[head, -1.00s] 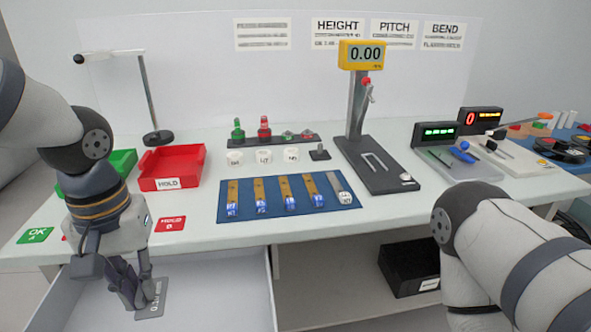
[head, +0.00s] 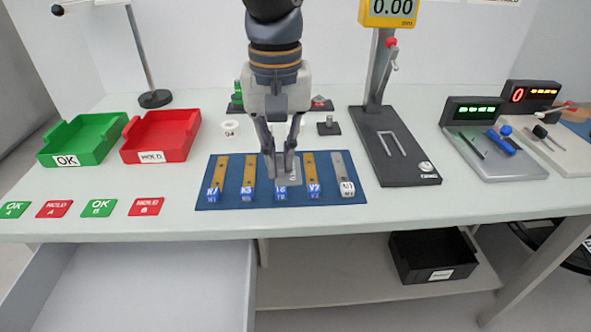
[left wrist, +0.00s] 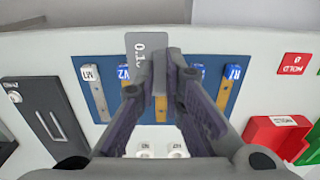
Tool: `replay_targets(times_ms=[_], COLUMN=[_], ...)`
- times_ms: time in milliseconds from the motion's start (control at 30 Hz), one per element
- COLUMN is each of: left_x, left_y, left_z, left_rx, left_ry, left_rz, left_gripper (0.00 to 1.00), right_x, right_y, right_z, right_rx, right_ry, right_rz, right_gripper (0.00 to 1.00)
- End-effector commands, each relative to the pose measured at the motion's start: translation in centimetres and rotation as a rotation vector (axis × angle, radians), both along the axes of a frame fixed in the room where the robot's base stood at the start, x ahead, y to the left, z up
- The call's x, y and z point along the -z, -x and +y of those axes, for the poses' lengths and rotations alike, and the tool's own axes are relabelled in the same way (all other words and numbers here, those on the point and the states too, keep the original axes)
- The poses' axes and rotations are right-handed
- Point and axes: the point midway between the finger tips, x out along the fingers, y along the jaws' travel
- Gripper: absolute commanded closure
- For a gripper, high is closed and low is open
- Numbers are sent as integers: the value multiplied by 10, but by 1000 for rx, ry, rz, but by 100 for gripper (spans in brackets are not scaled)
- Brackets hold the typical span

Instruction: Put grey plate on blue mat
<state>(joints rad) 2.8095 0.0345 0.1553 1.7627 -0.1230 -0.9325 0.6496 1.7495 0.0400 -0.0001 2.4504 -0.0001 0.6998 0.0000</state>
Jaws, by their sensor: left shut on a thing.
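The grey plate (left wrist: 147,42), with printed digits starting "0.1", is between the fingers of my left gripper (left wrist: 160,75) in the left wrist view. In the head view my left gripper (head: 280,172) points down over the middle of the blue mat (head: 233,170) and is shut on the plate (head: 294,171), which its fingers partly hide. I cannot tell whether the plate touches the mat or hangs just above it. Brass strips with blue tags and one grey strip (head: 343,170) lie on the mat. My right gripper is not in view.
Green tray (head: 82,140) and red tray (head: 163,135) stand left of the mat. A black stand (head: 395,145) with a yellow display is close on its right. Small labelled white pieces stand behind the mat. An open drawer (head: 130,285) is below.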

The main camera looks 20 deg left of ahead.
Motion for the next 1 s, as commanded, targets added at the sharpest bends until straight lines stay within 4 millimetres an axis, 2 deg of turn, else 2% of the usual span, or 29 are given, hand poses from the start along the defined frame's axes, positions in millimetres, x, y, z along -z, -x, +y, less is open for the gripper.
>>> replay_targets(times_ms=[133, 200, 300, 533, 700, 833, 867, 933, 1000], left_x=[31, 49, 66, 84, 110, 113, 114, 115, 116], left_y=[-43, -54, -69, -87, -85, -83, -83, -82, -82], left_z=[11, 14, 18, 23, 23, 23, 23, 23, 23], left_rx=[-2, -1, -1, -1, 0, 0, 0, 0, 0], left_ry=[2, 1, 1, 1, -1, -2, -2, -2, -2], left_rz=[17, 21, 16, 9, 5, 10, 12, 14, 17], left_gripper=[100, 100, 100, 100, 100, 100, 88, 72, 71], right_x=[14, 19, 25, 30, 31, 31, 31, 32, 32], right_y=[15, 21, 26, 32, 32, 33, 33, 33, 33], right_z=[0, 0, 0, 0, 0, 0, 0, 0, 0], right_rx=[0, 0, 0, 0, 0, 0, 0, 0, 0], right_ry=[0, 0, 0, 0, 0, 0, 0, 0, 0], right_rz=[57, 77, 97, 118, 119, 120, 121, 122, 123], right_gripper=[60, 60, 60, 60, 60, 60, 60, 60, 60])
